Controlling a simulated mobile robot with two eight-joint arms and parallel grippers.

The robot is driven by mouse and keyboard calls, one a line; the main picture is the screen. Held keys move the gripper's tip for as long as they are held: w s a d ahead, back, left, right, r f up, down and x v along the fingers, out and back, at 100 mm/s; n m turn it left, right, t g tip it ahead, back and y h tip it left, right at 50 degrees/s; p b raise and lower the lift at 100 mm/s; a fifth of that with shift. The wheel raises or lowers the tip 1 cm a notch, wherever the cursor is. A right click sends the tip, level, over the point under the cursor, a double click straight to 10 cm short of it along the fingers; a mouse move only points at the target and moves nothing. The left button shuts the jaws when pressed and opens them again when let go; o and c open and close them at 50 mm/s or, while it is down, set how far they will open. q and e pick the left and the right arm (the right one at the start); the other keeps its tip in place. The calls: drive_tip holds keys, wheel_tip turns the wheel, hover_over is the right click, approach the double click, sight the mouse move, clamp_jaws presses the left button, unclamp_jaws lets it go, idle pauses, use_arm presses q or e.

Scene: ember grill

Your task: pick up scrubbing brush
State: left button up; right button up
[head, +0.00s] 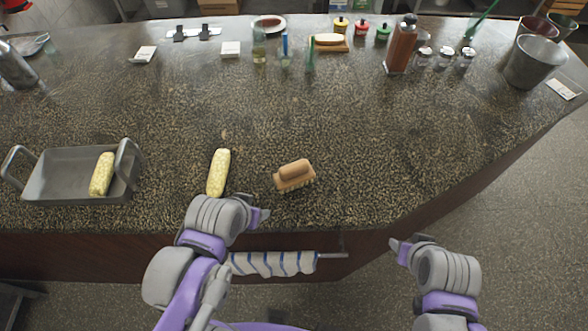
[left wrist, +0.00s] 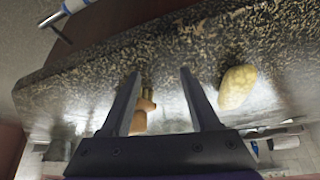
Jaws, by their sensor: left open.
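The scrubbing brush (head: 294,176) has a tan wooden handle and pale bristles. It lies on the speckled counter (head: 350,140) near its front edge. In the left wrist view the brush (left wrist: 146,104) is partly hidden behind one finger. My left gripper (head: 260,216) is at the counter's front edge, left of and nearer than the brush, not touching it. In the left wrist view its fingers (left wrist: 160,74) are apart with nothing held between them. My right gripper (head: 400,248) is off the counter's front edge at the right, away from the brush; its jaw opening cannot be made out.
A yellow corn cob (head: 219,171) lies just left of the brush. A metal tray (head: 65,180) with another cob (head: 102,174) stands at the left. A striped towel (head: 272,264) hangs on a bar below the edge. Bottles and shakers stand far back; the counter right of the brush is clear.

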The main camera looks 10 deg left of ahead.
sight(294, 165)
use_arm(q)
drive_tip(key=shift+o, duration=0.4)
drive_tip(key=w+d+r+m+g, duration=0.2)
drive_tip(key=w+r+m, duration=0.1)
drive_tip(key=w+r, duration=0.1)
drive_tip(key=w+d+r+m+g+y, duration=0.1)
drive_tip(key=w+d+r+m+g, duration=0.1)
drive_tip(key=w+d+r+m, duration=0.1)
drive_tip(key=w+d+r+m+g, duration=0.2)
drive_tip(key=w+r+m, duration=0.2)
drive_tip(key=w+r, duration=0.2)
drive_tip(key=shift+w+d+g+b, duration=0.3)
drive_tip(key=shift+w+d+g, duration=0.1)
drive_tip(key=shift+w, duration=0.35)
drive_tip(key=f, duration=0.5)
drive_tip(key=shift+s+a, duration=0.3)
drive_tip(key=shift+s+a+f, duration=0.1)
drive_tip(key=shift+s+f, duration=0.1)
drive_tip(key=shift+f, duration=0.7)
drive_tip(key=shift+s+a+f, duration=0.1)
drive_tip(key=shift+s+f, duration=0.15)
drive_tip(key=shift+f, duration=0.6)
drive_tip(key=shift+s+f, duration=0.2)
drive_tip(key=shift+f, duration=0.7)
clamp_jaws()
